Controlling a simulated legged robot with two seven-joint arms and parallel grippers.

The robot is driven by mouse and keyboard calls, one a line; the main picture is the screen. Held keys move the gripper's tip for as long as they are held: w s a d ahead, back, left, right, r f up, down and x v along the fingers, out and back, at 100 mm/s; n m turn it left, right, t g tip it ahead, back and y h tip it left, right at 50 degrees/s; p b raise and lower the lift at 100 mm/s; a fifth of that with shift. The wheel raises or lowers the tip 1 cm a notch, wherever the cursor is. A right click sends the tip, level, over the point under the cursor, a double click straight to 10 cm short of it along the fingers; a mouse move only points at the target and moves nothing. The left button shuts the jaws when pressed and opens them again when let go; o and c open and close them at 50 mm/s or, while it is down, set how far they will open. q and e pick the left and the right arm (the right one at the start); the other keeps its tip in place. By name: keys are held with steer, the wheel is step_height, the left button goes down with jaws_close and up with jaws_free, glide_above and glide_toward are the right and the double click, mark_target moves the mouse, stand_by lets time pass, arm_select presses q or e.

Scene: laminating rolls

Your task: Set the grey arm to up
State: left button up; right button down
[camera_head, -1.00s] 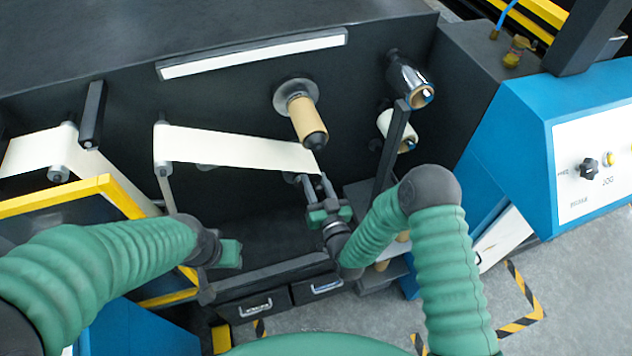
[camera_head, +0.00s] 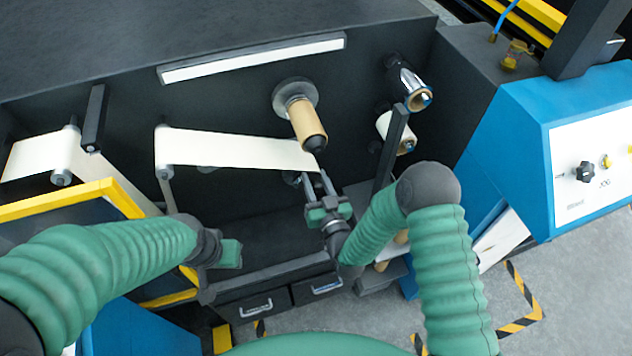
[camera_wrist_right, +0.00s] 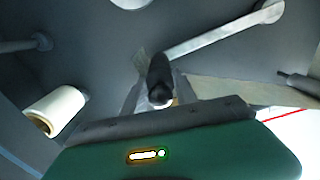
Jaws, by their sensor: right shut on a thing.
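The grey arm (camera_wrist_right: 225,32) is a light grey bar in the right wrist view. It slants from a round pivot at upper right down to a black knob-like end (camera_wrist_right: 160,78). My right gripper (camera_wrist_right: 158,88) has its fingers on both sides of that black end and is shut on it. In the head view my right gripper (camera_head: 316,184) is in front of the dark machine face, just below the brown core roll; the grey arm is mostly hidden there. My left gripper (camera_head: 232,253) is at lower left, away from the arm; its fingertips do not show clearly.
The brown core roll (camera_head: 308,125) sits on a spindle just above my right gripper. A white web (camera_head: 235,150) runs to its left. A dark upright post (camera_head: 390,150) stands close on the right. A yellow-edged frame (camera_head: 75,197) is near my left arm.

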step_height(320, 180, up, 8)
steer(key=a+n+p, duration=0.2)
steer(key=n+p, duration=0.1)
steer(key=shift+s+r+n, duration=0.25)
steer(key=shift+s+n, duration=0.05)
steer(key=c, duration=1.2)
jaws_free()
steer(key=shift+c, duration=0.2)
steer(key=shift+f, duration=0.1)
